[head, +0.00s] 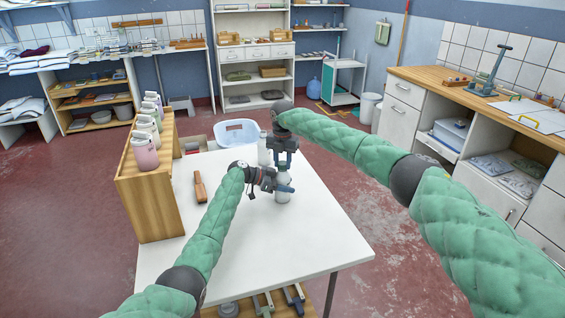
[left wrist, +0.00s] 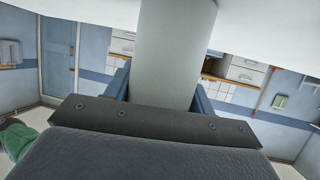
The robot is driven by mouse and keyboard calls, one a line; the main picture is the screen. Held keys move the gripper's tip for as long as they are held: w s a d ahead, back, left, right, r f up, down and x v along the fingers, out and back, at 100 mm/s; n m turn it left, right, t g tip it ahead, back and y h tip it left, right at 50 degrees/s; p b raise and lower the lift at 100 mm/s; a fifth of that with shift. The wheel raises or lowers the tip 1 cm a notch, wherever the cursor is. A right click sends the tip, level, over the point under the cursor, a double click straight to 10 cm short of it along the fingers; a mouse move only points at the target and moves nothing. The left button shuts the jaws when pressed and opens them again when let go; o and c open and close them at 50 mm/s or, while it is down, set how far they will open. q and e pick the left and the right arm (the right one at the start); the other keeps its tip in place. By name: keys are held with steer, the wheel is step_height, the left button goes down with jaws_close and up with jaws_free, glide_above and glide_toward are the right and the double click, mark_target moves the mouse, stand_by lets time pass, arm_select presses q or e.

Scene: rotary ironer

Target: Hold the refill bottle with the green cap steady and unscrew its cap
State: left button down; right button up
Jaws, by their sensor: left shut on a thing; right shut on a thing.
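A pale grey-white bottle (head: 283,198) stands upright on the white table (head: 300,240). My left gripper (head: 282,184) is shut on its body from the left. In the left wrist view the bottle's smooth body (left wrist: 172,60) sits between the two blue fingers. My right gripper (head: 285,166) comes down from above and is shut at the bottle's top. No green cap can be made out, as the right gripper's jaws cover the top. I cannot tell whether the cap has turned.
Another whitish container (head: 264,151) stands just behind the grippers. A brown wooden tool (head: 200,187) lies on the table's left part. A wooden rack (head: 148,205) with several bottles stands at the left edge. A pale basin (head: 236,133) is behind the table. The table's front is clear.

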steer(key=n, duration=0.5)
steer(key=shift+w+d+r+n, duration=0.1)
steer(key=shift+w+d+n, duration=0.05)
steer(key=shift+n, duration=0.25)
steer(key=n, duration=1.6)
steer(key=shift+n, duration=0.3)
steer(key=n, duration=0.4)
steer(key=shift+r, duration=0.1)
steer(key=n, duration=0.8)
steer(key=shift+n, duration=0.3)
